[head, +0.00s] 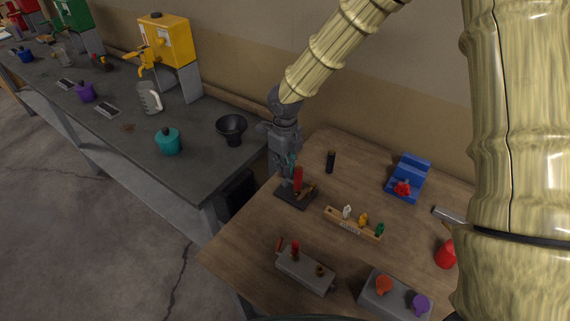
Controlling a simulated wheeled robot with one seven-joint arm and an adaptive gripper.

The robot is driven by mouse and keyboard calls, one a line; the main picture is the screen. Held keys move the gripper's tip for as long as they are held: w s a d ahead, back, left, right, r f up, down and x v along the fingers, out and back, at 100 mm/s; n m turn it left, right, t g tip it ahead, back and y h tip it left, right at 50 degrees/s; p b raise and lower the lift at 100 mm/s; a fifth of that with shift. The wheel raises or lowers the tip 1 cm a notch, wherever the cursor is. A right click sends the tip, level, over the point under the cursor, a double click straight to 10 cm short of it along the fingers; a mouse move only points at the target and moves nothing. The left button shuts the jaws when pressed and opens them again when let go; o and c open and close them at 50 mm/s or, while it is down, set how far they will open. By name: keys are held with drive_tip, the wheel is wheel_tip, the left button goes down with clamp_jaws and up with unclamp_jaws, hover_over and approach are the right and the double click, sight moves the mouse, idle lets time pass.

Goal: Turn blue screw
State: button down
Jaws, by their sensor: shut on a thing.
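My gripper (288,177) points down over a small dark plate (289,199) near the back left corner of the wooden table. A slim teal-blue upright piece (292,161) shows at its fingers, and I take this to be the blue screw. The gripper is shut on it. The fingers hide most of it, so I cannot tell how far it is turned. A red upright handle (298,179) stands just right of the fingers, with a brownish piece (306,192) beside it on the plate.
A wooden rack (354,230) with small coloured pieces, a grey block (305,271), another grey block with orange and purple knobs (394,298), a blue holder (408,176) and a black cylinder (330,161) stand on the table. A dark bench (110,128) with dispensers and pots runs left.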

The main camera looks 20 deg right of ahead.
drive_tip(key=m+p, duration=0.2)
drive_tip(key=m, duration=0.2)
drive_tip(key=shift+r, duration=0.1)
drive_tip(key=m+p, duration=0.1)
drive_tip(key=m, duration=0.7)
drive_tip(key=shift+m, duration=0.3)
drive_tip(key=m, duration=0.4)
drive_tip(key=shift+m+p, duration=0.3)
drive_tip(key=m, duration=0.3)
drive_tip(key=shift+m, duration=0.3)
drive_tip(key=m, duration=0.4)
drive_tip(key=shift+m, duration=0.3)
drive_tip(key=m, duration=0.4)
drive_tip(key=shift+b, duration=0.35)
drive_tip(key=shift+m, duration=1.9)
drive_tip(key=shift+w, duration=0.1)
